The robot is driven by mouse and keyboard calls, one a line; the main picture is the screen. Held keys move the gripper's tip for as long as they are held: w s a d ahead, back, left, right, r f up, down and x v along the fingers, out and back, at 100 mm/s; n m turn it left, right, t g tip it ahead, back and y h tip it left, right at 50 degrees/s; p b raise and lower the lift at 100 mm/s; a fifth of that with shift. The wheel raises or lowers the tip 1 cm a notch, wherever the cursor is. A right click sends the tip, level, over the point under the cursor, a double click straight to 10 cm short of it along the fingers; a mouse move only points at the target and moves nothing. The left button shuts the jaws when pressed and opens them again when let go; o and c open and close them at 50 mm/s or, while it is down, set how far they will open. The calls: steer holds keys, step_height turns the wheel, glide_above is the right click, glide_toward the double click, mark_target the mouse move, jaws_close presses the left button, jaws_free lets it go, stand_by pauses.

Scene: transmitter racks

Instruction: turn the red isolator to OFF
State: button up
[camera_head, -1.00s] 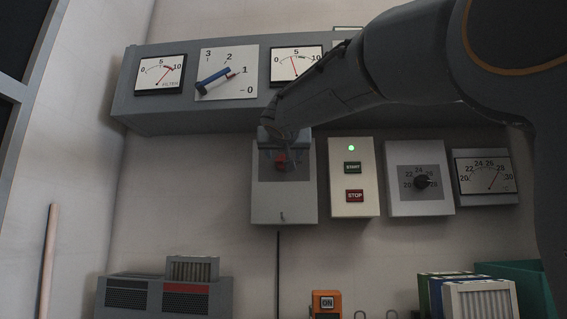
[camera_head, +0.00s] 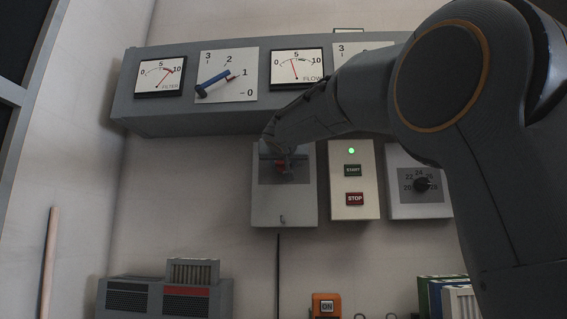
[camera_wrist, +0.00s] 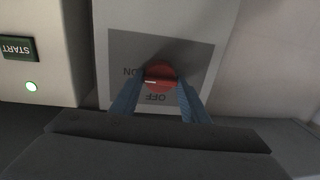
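The red isolator (camera_head: 281,168) is a round red knob on a grey plate on a pale wall box (camera_head: 283,205). In the wrist view, which is upside down, the knob (camera_wrist: 160,76) has a raised bar with a white mark towards the ON label (camera_wrist: 133,72). The OFF label (camera_wrist: 157,97) shows beside the knob. My gripper (camera_wrist: 161,82) has its two blue fingers apart, one on each side of the knob. I cannot tell whether they touch it.
A START/STOP box (camera_head: 354,182) with a lit green lamp is just right of the isolator box, and a dial box (camera_head: 415,183) is further right. A long gauge panel (camera_head: 200,115) juts out above. Below are a grey unit (camera_head: 165,298) and an orange ON box (camera_head: 326,305).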

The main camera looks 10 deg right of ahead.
stand_by(0.3)
steer(key=n+p, duration=0.1)
steer(key=n, duration=0.3)
steer(key=shift+n+g, duration=0.3)
steer(key=shift+n, duration=0.1)
steer(key=n+p, duration=0.2)
steer(key=n, duration=0.2)
steer(key=shift+a+r, duration=0.1)
steer(key=shift+r, duration=0.05)
steer(key=n+p, duration=0.2)
steer(key=n, duration=0.2)
steer(key=shift+h, duration=0.4)
steer(key=shift+a+n+g+p, duration=0.1)
steer(key=shift+n+g+p, duration=0.45)
steer(key=shift+n, duration=1.45)
steer(key=shift+r+t+h, duration=0.1)
steer(key=shift+t+h, duration=0.15)
steer(key=shift+h, duration=0.05)
steer(key=o, duration=0.9)
steer(key=shift+o, duration=0.5)
steer(key=shift+w, duration=0.1)
